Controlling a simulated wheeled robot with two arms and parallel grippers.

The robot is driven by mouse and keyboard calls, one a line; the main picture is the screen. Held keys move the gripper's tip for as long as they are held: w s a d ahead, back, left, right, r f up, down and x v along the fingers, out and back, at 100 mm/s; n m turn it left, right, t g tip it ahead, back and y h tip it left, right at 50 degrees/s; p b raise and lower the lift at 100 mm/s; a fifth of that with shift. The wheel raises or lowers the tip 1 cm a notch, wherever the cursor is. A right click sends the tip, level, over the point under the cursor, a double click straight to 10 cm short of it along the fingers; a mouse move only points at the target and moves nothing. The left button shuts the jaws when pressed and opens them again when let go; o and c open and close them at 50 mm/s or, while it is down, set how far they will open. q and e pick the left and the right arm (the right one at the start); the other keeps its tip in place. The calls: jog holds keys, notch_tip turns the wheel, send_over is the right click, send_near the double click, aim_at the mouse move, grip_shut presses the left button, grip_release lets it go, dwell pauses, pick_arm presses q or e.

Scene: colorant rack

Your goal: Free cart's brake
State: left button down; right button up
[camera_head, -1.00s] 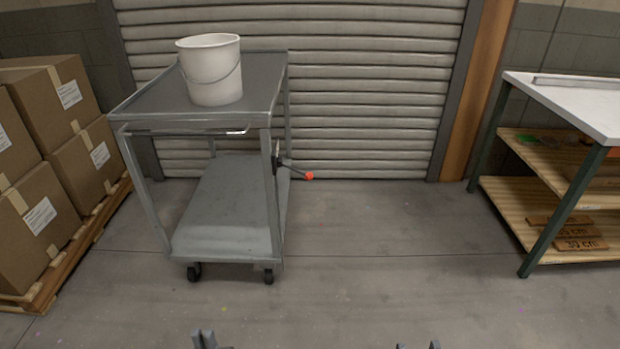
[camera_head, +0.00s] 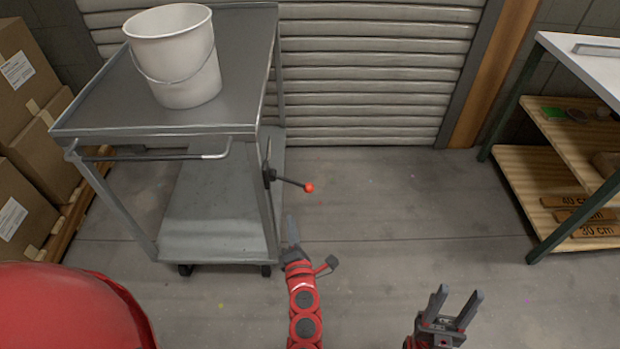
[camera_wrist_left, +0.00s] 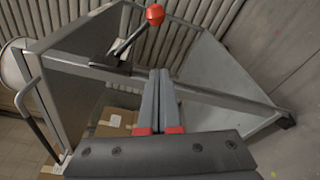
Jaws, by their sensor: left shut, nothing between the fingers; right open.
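The grey metal cart (camera_head: 230,160) stands at the left in the head view. Its brake lever (camera_head: 290,181) sticks out to the right from the cart's right side and ends in a red knob (camera_head: 309,188). My left gripper (camera_head: 291,228) is shut and empty, below the lever and apart from it, beside the cart. In the left wrist view the closed fingers (camera_wrist_left: 158,95) point toward the cart frame (camera_wrist_left: 190,95), with the brake lever (camera_wrist_left: 130,40) and red knob (camera_wrist_left: 155,14) above them. My right gripper (camera_head: 455,308) is open and empty over the floor at the lower right.
A white bucket (camera_head: 178,60) stands on the cart's top shelf (camera_head: 100,105). Cardboard boxes (camera_head: 40,160) are stacked at the left. A workbench (camera_head: 560,190) with wooden shelves stands at the right. The floor (camera_head: 400,210) between cart and bench is clear.

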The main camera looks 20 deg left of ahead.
aim_at(293, 182)
pick_arm(q)
jog(key=shift+s+d+r, duration=0.1)
jog(key=shift+s, duration=0.05)
jog(key=r+x, duration=0.1)
jog(key=x, duration=0.9)
jog(key=shift+w+d+r+p, duration=0.1)
jog(key=shift+d+r+p, duration=0.05)
jog(key=shift+d, duration=0.7)
jog(key=shift+w+d+r+p, duration=0.1)
jog(key=shift+d+p, duration=0.05)
jog(key=shift+d, duration=0.75)
